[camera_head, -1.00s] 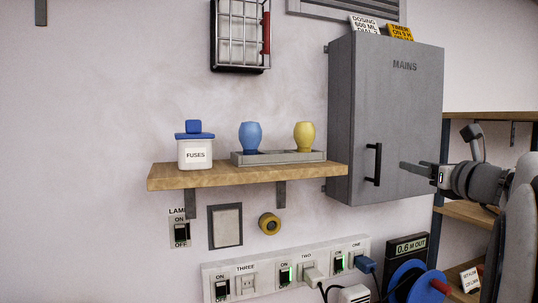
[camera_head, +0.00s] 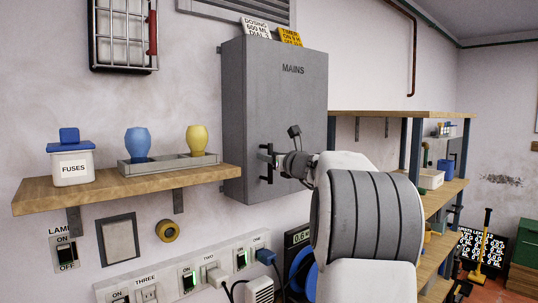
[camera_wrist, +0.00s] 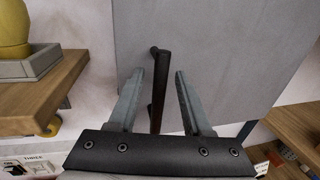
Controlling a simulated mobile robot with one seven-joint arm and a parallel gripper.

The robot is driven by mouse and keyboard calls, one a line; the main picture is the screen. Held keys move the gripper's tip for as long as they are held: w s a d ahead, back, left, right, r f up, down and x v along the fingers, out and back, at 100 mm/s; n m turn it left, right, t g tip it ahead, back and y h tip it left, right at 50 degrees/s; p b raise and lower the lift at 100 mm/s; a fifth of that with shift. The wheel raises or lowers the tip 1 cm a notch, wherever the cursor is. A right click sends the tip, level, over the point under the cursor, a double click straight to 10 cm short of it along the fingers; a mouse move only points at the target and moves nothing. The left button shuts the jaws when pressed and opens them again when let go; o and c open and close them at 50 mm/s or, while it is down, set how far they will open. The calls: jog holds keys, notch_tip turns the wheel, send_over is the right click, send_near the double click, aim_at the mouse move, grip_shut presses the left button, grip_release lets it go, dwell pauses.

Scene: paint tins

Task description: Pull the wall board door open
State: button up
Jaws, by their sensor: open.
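The wall board is a grey metal box marked MAINS (camera_head: 292,95) on the wall, and its door looks closed. Its black bar handle (camera_head: 265,178) stands upright near the lower left of the door front. My gripper (camera_head: 267,156) is at the handle in the head view, partly covering it. In the wrist view, the door (camera_wrist: 225,45) fills the upper right. The handle (camera_wrist: 160,80) lies between the two open fingers of my gripper (camera_wrist: 166,85), with a gap on each side. The handle's lower end is hidden behind the gripper body.
A wooden shelf (camera_head: 100,187) left of the board holds a FUSES jar (camera_head: 72,165) and a tray (camera_head: 172,171) with blue and yellow bulb-shaped things. A socket strip (camera_head: 206,262) with plugs runs below. Wooden shelving (camera_head: 400,115) stands to the right.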

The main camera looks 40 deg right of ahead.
jog(key=shift+w, duration=0.15)
jog(key=shift+c, duration=0.2)
grip_shut()
dwell(1.2)
